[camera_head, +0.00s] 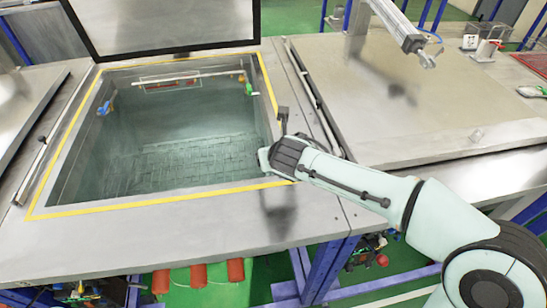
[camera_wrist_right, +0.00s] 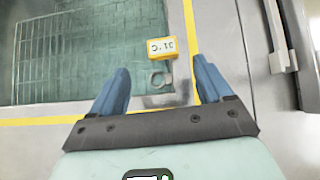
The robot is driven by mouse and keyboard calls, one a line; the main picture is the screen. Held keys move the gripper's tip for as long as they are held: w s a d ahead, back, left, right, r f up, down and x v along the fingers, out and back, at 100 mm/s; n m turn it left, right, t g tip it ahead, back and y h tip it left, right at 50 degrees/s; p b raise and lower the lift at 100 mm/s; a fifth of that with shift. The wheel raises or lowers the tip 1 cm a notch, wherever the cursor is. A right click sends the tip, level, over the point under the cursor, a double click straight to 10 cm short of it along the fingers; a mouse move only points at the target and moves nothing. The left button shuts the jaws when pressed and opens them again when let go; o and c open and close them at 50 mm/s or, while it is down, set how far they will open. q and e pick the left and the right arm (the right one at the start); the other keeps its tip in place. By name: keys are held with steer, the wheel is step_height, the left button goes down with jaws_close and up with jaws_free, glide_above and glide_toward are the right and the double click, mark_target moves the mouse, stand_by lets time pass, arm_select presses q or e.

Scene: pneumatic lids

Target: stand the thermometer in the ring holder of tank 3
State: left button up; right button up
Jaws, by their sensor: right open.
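The yellow box with a white face reading 31°C (camera_wrist_right: 161,48), upside down in the right wrist view, looks like the thermometer's head. A grey metal ring holder (camera_wrist_right: 158,79) shows just below it at the tank's rim. I cannot tell whether a stem passes through the ring. My right gripper (camera_wrist_right: 160,78) is open, with its blue fingers apart on either side of the ring and nothing visibly clasped. In the head view, a small dark upright piece (camera_head: 283,114) stands at the tank's right edge, beside my right wrist. The gripper's fingers are hidden there. My left gripper is not in view.
The open tank (camera_head: 150,203) has a yellow-edged rim and a grid under water. Its raised lid (camera_head: 170,48) stands behind. A closed metal lid (camera_head: 430,120) with a pneumatic cylinder (camera_head: 397,25) lies to the right.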

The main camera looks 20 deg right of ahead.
steer(key=x, duration=0.6)
steer(key=shift+w+d+b, duration=0.15)
steer(key=shift+d+b, duration=0.1)
steer(key=shift+b, duration=0.15)
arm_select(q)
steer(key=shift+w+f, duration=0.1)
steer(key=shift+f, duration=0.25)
arm_select(e)
steer(key=shift+r, duration=0.1)
steer(key=c, duration=1.2)
steer(key=shift+c, duration=0.2)
steer(key=w+a+r+p, duration=0.3)
steer(key=a+r, duration=0.5)
steer(key=a, duration=0.5)
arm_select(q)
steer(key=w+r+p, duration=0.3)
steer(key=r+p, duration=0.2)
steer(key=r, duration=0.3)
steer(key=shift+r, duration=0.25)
arm_select(e)
steer(key=s+d+r+m, duration=0.1)
steer(key=s+d+r, duration=0.4)
steer(key=d+r, duration=0.5)
steer(key=shift+s+d, duration=0.25)
steer(key=shift+s, duration=0.15)
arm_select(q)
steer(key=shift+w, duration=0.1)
